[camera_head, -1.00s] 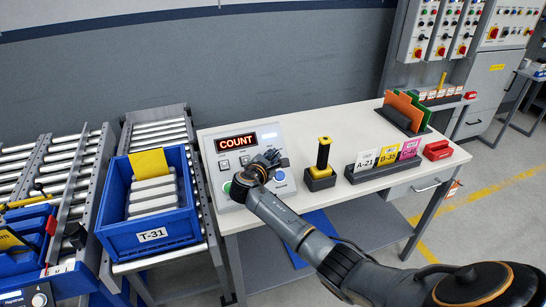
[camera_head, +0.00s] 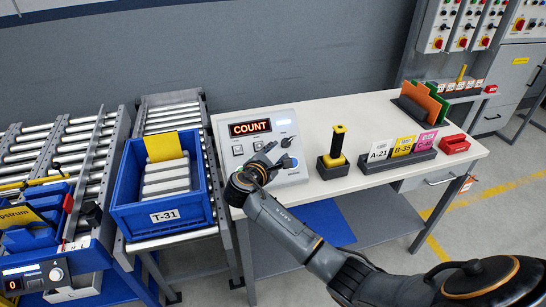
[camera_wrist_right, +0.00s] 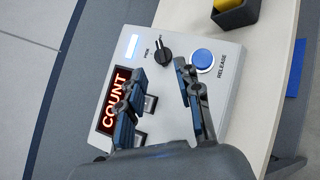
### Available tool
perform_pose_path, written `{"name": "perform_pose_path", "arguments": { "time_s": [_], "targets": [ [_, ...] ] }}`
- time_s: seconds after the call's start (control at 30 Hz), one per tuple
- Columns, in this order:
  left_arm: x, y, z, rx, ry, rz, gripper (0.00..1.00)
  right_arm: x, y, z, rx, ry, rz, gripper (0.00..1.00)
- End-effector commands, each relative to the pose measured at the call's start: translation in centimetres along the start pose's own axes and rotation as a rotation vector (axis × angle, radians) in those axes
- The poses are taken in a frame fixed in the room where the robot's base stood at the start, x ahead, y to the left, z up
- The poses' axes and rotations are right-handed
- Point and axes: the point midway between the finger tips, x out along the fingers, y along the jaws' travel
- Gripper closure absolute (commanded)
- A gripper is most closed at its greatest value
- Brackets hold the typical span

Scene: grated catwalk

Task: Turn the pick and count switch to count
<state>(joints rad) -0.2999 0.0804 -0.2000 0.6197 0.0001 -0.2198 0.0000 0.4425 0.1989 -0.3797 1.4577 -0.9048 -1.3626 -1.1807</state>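The control box (camera_head: 262,146) stands on the left part of the white table. Its lit red display (camera_head: 250,128) reads COUNT, and it also shows in the right wrist view (camera_wrist_right: 115,98). The black pick and count knob (camera_wrist_right: 163,49) is on the box face, beside a PICK label and the blue RELEASE button (camera_wrist_right: 202,60). Its exact pointing direction is hard to tell. My right gripper (camera_wrist_right: 163,76) is open and empty, its fingers above the box and apart from the knob. In the head view the right gripper (camera_head: 275,161) covers part of the box's lower face. My left gripper is not in view.
A blue bin (camera_head: 160,216) labelled T-31 sits on the roller conveyor to the left. Right of the box are a black and yellow holder (camera_head: 333,160), a card rack (camera_head: 395,161) and a red tray (camera_head: 454,144). Bare table (camera_head: 350,115) lies behind them.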

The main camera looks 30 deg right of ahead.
Motion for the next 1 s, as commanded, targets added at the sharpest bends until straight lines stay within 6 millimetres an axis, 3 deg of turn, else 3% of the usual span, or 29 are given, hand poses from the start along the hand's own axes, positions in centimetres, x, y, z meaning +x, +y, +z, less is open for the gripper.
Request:
{"name": "perform_pose_path", "arguments": {
  "time_s": [0.1, 0.23, 0.83, 0.93, 1.0],
  "targets": [
    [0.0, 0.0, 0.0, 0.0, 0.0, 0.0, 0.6, -1.9, 0.0, 0.0, 0.001, 0.001, 0.001, 0.66],
    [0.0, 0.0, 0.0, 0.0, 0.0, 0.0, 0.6, -3.0, 0.0, 0.0, 0.001, 0.0, 0.0, 0.66],
    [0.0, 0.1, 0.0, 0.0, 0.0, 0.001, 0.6, -3.3, -0.2, -0.1, 0.004, 0.003, -0.003, 0.66],
    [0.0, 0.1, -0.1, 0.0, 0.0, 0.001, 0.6, -3.9, -1.9, -0.9, 0.056, 0.047, -0.029, 0.66],
    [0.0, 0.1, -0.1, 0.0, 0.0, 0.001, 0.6, -4.8, -4.6, -2.2, 0.144, 0.114, -0.078, 0.66]
  ]
}}
